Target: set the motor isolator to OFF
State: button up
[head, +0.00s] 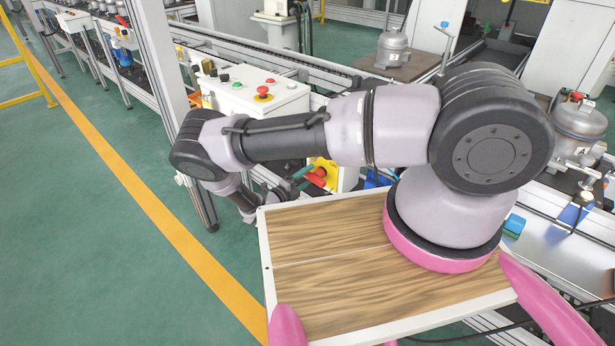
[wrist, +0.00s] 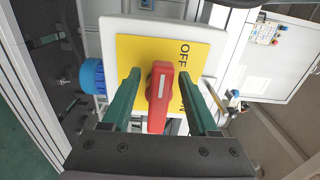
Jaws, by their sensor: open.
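The motor isolator is a red rotary handle (wrist: 159,98) on a yellow plate (wrist: 130,52) fixed to a pale box. In the wrist view OFF is printed sideways at the plate's upper right, and a partly hidden label ending in N is lower down. The handle's white mark points toward the top of that picture. My gripper (wrist: 158,85) is open, with one green finger on each side of the handle and visible gaps between. In the head view the red handle (head: 318,178) and yellow plate (head: 330,172) show below my forearm, partly hidden, with my gripper (head: 304,173) beside them.
A blue round part (wrist: 92,76) sticks out left of the isolator box in the wrist view. A white control box (head: 252,92) with a red emergency button stands beyond my arm. A conveyor frame runs behind it. Green floor (head: 80,200) lies open at left.

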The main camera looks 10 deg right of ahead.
jog(key=v, duration=1)
jog(key=shift+s+a, duration=0.2)
jog(key=shift+a, duration=0.1)
